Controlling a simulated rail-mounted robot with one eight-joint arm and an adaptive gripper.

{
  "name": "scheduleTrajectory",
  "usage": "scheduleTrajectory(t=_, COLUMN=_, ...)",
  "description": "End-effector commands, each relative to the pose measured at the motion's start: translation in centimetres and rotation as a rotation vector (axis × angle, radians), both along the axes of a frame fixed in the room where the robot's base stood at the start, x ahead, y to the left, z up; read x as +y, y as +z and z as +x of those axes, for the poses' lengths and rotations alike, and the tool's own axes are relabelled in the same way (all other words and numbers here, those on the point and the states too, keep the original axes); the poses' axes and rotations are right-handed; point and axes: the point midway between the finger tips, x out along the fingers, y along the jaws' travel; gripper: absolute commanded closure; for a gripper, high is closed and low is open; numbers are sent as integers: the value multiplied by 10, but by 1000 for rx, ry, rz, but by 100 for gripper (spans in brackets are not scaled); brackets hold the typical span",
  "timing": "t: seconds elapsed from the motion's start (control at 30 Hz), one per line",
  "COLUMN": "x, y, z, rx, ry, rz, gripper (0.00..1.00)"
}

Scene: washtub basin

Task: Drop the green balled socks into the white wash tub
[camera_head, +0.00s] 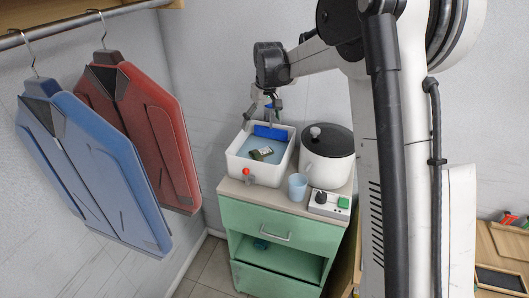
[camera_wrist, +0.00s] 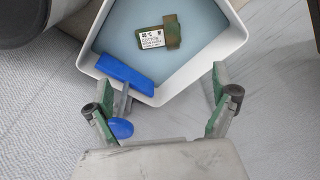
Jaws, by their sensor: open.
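The white wash tub (camera_head: 240,165) stands on the cabinet top and holds pale blue water; its rim also shows in the wrist view (camera_wrist: 93,52). A green bundle with a white printed label, matching the green balled socks (camera_head: 262,153), lies inside the tub at the water, also in the wrist view (camera_wrist: 172,28). I cannot tell whether it floats or rests on the bottom. My gripper (camera_head: 268,104) is above the tub's back edge.
A blue-bladed tool (camera_wrist: 125,75) is at the tub's rim. A white pot with black lid (camera_head: 327,170), a light blue cup (camera_head: 297,187) and a small control box (camera_head: 328,205) crowd the green cabinet's (camera_head: 255,225) top. Blue (camera_head: 95,165) and red (camera_head: 140,125) shirts hang left.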

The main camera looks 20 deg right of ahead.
Motion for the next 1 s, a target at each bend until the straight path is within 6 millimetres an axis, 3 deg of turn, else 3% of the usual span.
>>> scheduleTrajectory(t=0.2, x=-2, y=45, z=-7, rx=0, ry=0, rz=0, gripper=7)
scheduleTrajectory(t=0.43, x=-3, y=79, z=-11, rx=0, ry=0, rz=0, gripper=7)
scheduleTrajectory(t=0.6, x=-4, y=89, z=-13, rx=0, ry=0, rz=0, gripper=7)
scheduleTrajectory(t=1.0, x=-4, y=91, z=-14, rx=-1, ry=0, rz=0, gripper=7)
